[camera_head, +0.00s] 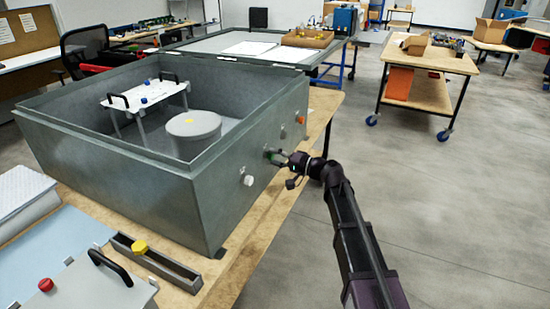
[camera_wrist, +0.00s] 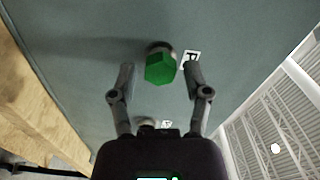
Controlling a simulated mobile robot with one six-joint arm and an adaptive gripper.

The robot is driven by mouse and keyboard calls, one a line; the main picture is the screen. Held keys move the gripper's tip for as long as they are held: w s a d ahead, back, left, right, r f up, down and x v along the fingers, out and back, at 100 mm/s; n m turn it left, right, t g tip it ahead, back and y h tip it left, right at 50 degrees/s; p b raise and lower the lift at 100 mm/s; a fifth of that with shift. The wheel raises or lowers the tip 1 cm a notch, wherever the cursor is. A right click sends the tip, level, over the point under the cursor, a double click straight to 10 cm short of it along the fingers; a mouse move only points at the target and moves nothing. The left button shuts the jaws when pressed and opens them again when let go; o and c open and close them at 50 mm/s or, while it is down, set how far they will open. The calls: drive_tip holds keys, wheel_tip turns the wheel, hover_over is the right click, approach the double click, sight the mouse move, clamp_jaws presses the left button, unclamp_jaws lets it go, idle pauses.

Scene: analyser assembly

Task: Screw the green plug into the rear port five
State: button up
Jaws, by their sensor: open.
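The green plug (camera_wrist: 160,68) sits at a port on the grey side wall of the large open analyser box (camera_head: 120,175). In the head view the green plug (camera_head: 269,154) is small and partly hidden by my gripper (camera_head: 281,160). In the wrist view my gripper (camera_wrist: 159,72) is open, with one finger on each side of the plug in the picture. Gaps show between the plug and both fingers. How deep the plug sits in the port cannot be told.
A white plug (camera_head: 248,180) and an orange plug (camera_head: 300,119) are on the same wall. A small printed marker (camera_wrist: 190,58) is beside the green plug. The wooden table edge (camera_head: 262,228) runs below the wall. Open floor (camera_head: 450,220) lies to the right.

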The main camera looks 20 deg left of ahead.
drive_tip(key=n, duration=0.4)
drive_tip(key=shift+n, duration=0.3)
drive_tip(key=n, duration=0.4)
drive_tip(key=shift+n, duration=0.4)
clamp_jaws()
